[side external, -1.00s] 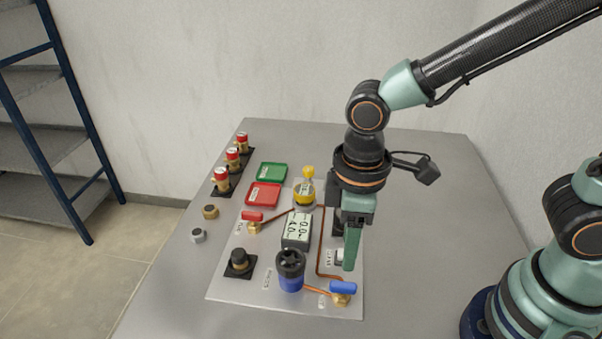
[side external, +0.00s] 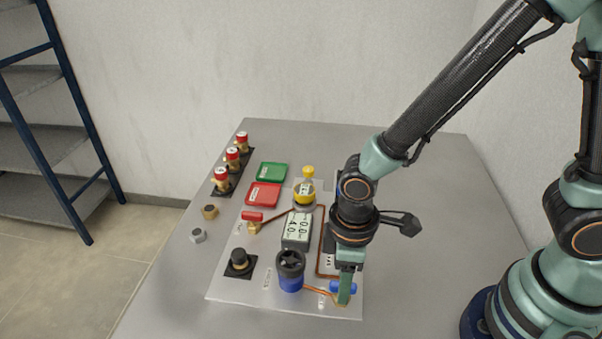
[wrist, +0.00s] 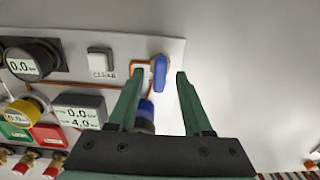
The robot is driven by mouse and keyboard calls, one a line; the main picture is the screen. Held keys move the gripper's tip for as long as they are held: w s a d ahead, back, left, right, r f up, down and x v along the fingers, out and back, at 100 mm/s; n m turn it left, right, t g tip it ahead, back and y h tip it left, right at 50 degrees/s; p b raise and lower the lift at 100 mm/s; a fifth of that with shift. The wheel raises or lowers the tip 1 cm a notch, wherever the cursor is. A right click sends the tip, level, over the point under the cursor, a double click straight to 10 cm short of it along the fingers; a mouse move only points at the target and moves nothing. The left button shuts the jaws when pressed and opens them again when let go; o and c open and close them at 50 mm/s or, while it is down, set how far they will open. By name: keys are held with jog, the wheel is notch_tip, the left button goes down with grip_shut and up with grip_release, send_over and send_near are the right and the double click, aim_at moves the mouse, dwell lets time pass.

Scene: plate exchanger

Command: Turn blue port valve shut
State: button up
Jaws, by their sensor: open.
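The blue valve handle (side external: 353,288) is at the front right corner of the grey panel, partly hidden behind my gripper in the side view. In the wrist view the blue handle (wrist: 161,72) runs nearly up and down in the picture. My gripper (wrist: 159,75) is open there, with one green fingertip on each side of the handle and a gap on both sides. In the side view my gripper (side external: 345,297) points down at the valve. I cannot tell whether the tips touch anything.
A blue cylinder with a black knob (side external: 291,272) stands left of the valve, joined by a copper pipe. A meter (side external: 297,230), red valve (side external: 252,216), black knob (side external: 239,260) and yellow-banded gauge (side external: 305,192) share the panel. The table right of the panel is clear.

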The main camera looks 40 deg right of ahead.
grip_shut()
jog(key=shift+m, duration=0.3)
jog(key=m, duration=0.3)
jog(key=shift+m, duration=0.3)
jog(key=m, duration=1.3)
jog(key=shift+m, duration=0.3)
grip_release()
